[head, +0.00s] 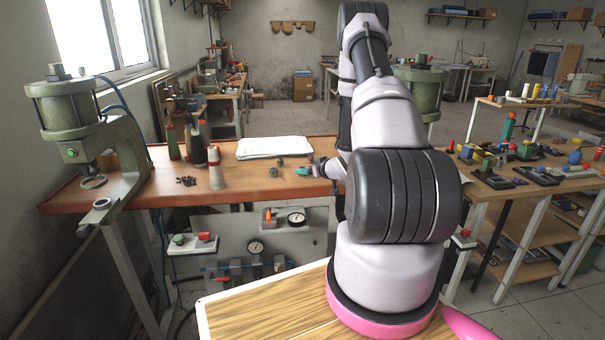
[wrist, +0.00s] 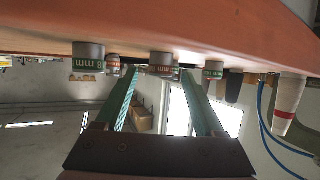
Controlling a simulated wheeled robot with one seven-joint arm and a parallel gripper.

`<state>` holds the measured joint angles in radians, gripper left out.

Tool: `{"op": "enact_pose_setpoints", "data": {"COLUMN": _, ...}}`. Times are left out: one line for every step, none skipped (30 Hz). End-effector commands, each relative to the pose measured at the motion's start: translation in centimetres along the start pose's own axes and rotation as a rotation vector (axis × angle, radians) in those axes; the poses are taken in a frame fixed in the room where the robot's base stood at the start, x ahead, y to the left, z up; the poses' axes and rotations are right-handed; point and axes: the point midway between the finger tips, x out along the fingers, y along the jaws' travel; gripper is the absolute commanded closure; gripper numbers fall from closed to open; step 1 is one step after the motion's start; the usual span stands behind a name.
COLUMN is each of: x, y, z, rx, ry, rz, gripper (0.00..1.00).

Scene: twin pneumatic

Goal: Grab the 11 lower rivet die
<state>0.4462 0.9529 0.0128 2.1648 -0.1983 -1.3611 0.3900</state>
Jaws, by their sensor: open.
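In the wrist view, which is upside down, several small grey cylindrical dies stand on the orange-brown table. One die (wrist: 161,60) stands between and beyond the tips of my open gripper (wrist: 160,72). A larger die with a green label that seems to read "8 mm" (wrist: 88,60) stands to the left, and another green-banded die (wrist: 213,70) to the right. I cannot read a number 11 on any die. In the head view, two small dies (head: 280,162) (head: 273,172) stand left of my gripper's teal fingers (head: 304,171), which are low over the tabletop. My arm hides the rest.
White papers (head: 275,147) lie behind the dies. A white-and-red bottle (head: 215,167), dark bottles (head: 197,148) and small dark pieces (head: 186,181) are left. A green pneumatic press (head: 128,160) stands at the left end. Bare tabletop (head: 245,176) lies between bottle and dies.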

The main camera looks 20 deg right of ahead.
Motion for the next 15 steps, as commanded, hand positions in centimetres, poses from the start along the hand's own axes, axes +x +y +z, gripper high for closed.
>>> {"op": "enact_pose_setpoints", "data": {"x": 0.9, "y": -0.3, "z": 0.0, "rx": -0.003, "ry": 0.0, "rz": -0.003, "gripper": 0.29}}
{"op": "enact_pose_setpoints", "data": {"x": 1.3, "y": -0.2, "z": 0.0, "rx": -0.004, "ry": 0.001, "rz": -0.003, "gripper": 0.29}}
{"op": "enact_pose_setpoints", "data": {"x": 1.8, "y": -0.2, "z": 0.1, "rx": -0.002, "ry": 0.0, "rz": -0.002, "gripper": 0.29}}
{"op": "enact_pose_setpoints", "data": {"x": 2.1, "y": -0.2, "z": 0.1, "rx": -0.001, "ry": -0.001, "rz": -0.001, "gripper": 0.29}}
{"op": "enact_pose_setpoints", "data": {"x": 2.4, "y": -0.1, "z": 0.0, "rx": -0.001, "ry": 0.0, "rz": -0.001, "gripper": 0.29}}
{"op": "enact_pose_setpoints", "data": {"x": 2.6, "y": -0.2, "z": 0.0, "rx": -0.001, "ry": 0.0, "rz": -0.001, "gripper": 0.29}}
{"op": "enact_pose_setpoints", "data": {"x": 2.7, "y": -0.2, "z": 0.0, "rx": -0.001, "ry": 0.0, "rz": -0.001, "gripper": 0.29}}
{"op": "enact_pose_setpoints", "data": {"x": 2.8, "y": -0.2, "z": 0.0, "rx": 0.0, "ry": 0.0, "rz": -0.001, "gripper": 0.29}}
{"op": "enact_pose_setpoints", "data": {"x": 2.9, "y": -0.1, "z": 0.0, "rx": 0.0, "ry": 0.0, "rz": 0.0, "gripper": 0.29}}
{"op": "enact_pose_setpoints", "data": {"x": 2.9, "y": -0.1, "z": 0.0, "rx": 0.0, "ry": 0.0, "rz": 0.0, "gripper": 0.29}}
{"op": "enact_pose_setpoints", "data": {"x": 2.8, "y": -0.1, "z": 0.0, "rx": 0.0, "ry": 0.0, "rz": 0.0, "gripper": 0.29}}
{"op": "enact_pose_setpoints", "data": {"x": 2.8, "y": -0.1, "z": 0.0, "rx": 0.0, "ry": 0.0, "rz": 0.0, "gripper": 0.29}}
{"op": "enact_pose_setpoints", "data": {"x": 2.8, "y": -0.1, "z": 0.0, "rx": 0.0, "ry": 0.0, "rz": 0.0, "gripper": 0.29}}
{"op": "enact_pose_setpoints", "data": {"x": 2.8, "y": -0.1, "z": 0.0, "rx": 0.0, "ry": 0.0, "rz": 0.0, "gripper": 0.29}}
{"op": "enact_pose_setpoints", "data": {"x": 2.8, "y": -0.1, "z": 0.0, "rx": 0.0, "ry": 0.0, "rz": 0.0, "gripper": 0.45}}
